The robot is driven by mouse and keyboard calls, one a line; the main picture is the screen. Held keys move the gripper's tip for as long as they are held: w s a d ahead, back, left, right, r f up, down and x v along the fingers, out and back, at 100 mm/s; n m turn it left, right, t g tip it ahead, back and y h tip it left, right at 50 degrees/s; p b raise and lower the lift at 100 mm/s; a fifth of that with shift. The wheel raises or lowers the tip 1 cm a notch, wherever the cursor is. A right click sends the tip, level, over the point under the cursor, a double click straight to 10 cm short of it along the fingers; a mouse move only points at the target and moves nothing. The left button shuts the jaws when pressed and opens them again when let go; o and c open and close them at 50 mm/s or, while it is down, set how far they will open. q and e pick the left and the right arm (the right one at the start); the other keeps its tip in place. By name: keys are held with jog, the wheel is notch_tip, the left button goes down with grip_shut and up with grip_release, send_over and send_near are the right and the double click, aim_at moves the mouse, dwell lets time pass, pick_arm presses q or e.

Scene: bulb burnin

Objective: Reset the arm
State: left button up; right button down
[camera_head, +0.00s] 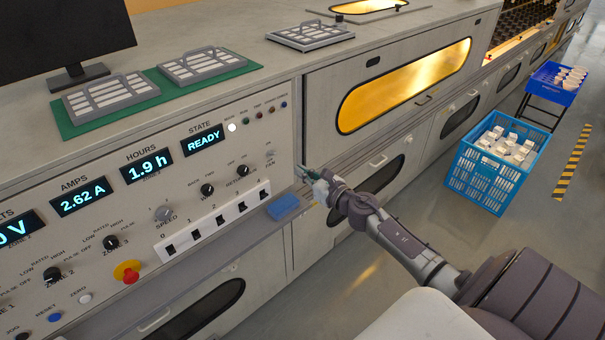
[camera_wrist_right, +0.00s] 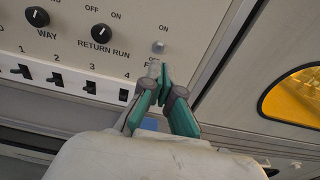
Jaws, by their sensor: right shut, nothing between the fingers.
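My right gripper (camera_head: 306,172) is at the right end of the control panel (camera_head: 130,215), in front of its lower right corner. Its green fingers (camera_wrist_right: 157,82) are shut together and hold nothing. In the right wrist view, the fingertips overlap the panel just below a small metal toggle (camera_wrist_right: 159,47) marked ON. They partly hide the label beneath it; I cannot tell whether they touch the panel. The RETURN RUN knob (camera_wrist_right: 101,34) and the row of numbered rocker switches (camera_head: 220,220) are left of the fingers. My left gripper is not in view.
A blue object (camera_head: 283,207) lies on the ledge below the panel. Grey racks (camera_head: 100,101) sit on a green mat on the bench top. A blue crate (camera_head: 475,182) of white parts stands on the floor at right. Open floor lies in front of the cabinets.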

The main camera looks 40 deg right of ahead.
jog(key=s+a+f+m+g+h, duration=0.1)
jog(key=s+f+m+g, duration=0.1)
jog(key=s+f+m, duration=0.65)
jog(key=s+a+f+m+g+h, duration=0.1)
jog(key=s+f+m+g, duration=0.25)
jog(key=f, duration=1.05)
jog(key=s+a+f+m+g+h, duration=0.1)
jog(key=s+f+m+g, duration=0.1)
jog(key=s+f+m, duration=0.7)
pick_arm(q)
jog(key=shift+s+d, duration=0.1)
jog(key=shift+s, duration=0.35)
pick_arm(e)
jog(key=s+a+f+m+g, duration=0.3)
jog(key=s+a+f+m, duration=0.1)
jog(key=s, duration=0.6)
jog(key=s+a+f+m+g, duration=0.2)
jog(key=s+a+f+m, duration=0.3)
jog(key=s+f, duration=0.3)
jog(key=s+a+f+m+g+y, duration=0.1)
jog(key=s+a+f+m+g, duration=0.2)
jog(key=s+f, duration=0.4)
jog(key=s+a+m, duration=0.1)
jog(key=s+a, duration=0.1)
jog(key=s, duration=0.3)
jog(key=shift+s+a+m+g, duration=0.25)
jog(key=shift+a+m+g, duration=0.05)
jog(key=shift+a+g, duration=0.1)
